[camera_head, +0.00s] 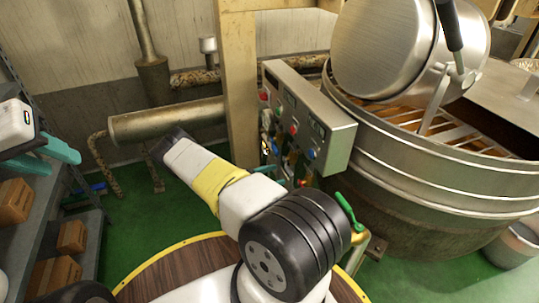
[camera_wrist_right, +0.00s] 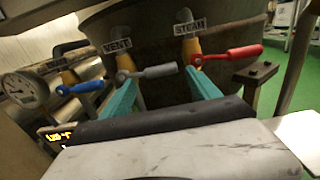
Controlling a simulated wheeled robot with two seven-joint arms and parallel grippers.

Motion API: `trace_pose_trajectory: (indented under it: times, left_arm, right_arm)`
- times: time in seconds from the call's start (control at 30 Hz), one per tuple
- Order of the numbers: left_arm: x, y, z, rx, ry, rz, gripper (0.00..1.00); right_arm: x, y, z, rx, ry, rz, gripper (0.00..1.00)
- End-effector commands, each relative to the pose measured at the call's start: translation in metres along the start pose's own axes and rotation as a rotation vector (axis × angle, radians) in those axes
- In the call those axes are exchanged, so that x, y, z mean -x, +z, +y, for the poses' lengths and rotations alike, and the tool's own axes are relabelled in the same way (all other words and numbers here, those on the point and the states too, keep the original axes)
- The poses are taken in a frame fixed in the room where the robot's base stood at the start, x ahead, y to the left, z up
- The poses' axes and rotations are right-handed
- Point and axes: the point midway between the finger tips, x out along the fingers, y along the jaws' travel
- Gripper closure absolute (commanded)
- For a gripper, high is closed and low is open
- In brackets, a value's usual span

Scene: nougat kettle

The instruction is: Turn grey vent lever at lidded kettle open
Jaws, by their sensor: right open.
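The grey vent lever (camera_wrist_right: 155,72) shows in the right wrist view under a plate marked VENT (camera_wrist_right: 117,46). Its handle lies about level and points right from its pivot. My right gripper (camera_wrist_right: 160,78) is open, with its two teal fingers apart and the grey handle between their tips in the picture; I cannot tell whether they touch it. In the head view the right gripper is mostly hidden behind my arm. The kettle (camera_head: 440,190) stands at the right of the head view. My left gripper (camera_head: 45,157) is open and empty at the far left.
A blue lever (camera_wrist_right: 80,87) is left of the grey one, and a red lever (camera_wrist_right: 230,53) under a STEAM plate is right. A gauge (camera_wrist_right: 25,88) is at far left. A control box (camera_head: 315,115) stands beside the kettle. A shelf with boxes (camera_head: 70,236) is at left.

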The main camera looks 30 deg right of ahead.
Motion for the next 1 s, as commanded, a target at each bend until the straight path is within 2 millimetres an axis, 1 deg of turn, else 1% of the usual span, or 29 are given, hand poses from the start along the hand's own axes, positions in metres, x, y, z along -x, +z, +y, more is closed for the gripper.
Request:
trace_pose_trajectory:
  times: [0.03,0.2,0.3,0.4,0.53,0.77,0.87,1.0]
  left_arm:
    - [0.0,0.0,0.0,0.0,0.0,0.0,0.64]
    - [0.0,0.0,0.0,0.0,0.0,0.0,0.64]
    - [0.0,0.0,0.0,0.0,0.0,0.0,0.64]
    - [0.0,0.0,0.0,0.0,0.0,0.0,0.64]
    - [0.0,0.0,0.0,0.0,0.0,0.0,0.64]
    - [0.0,0.0,0.0,0.0,0.0,0.0,0.64]
    - [0.0,0.0,0.0,0.0,0.0,0.0,0.64]
    - [0.0,0.0,0.0,0.0,0.0,0.0,0.64]
  right_arm:
    - [-0.009,0.001,-0.001,0.0,-0.004,-0.002,0.29]
    - [-0.037,0.001,-0.002,0.0,-0.006,0.0,0.29]
    - [-0.051,0.0,-0.001,0.0,-0.004,0.001,0.29]
    - [-0.061,0.0,-0.001,-0.001,-0.004,0.001,0.29]
    - [-0.067,0.0,-0.001,-0.001,-0.002,0.002,0.29]
    - [-0.068,0.0,-0.001,-0.001,-0.003,0.002,0.29]
    - [-0.068,0.0,-0.001,-0.001,-0.003,0.002,0.47]
    - [-0.067,0.0,-0.001,-0.001,-0.003,0.002,0.74]
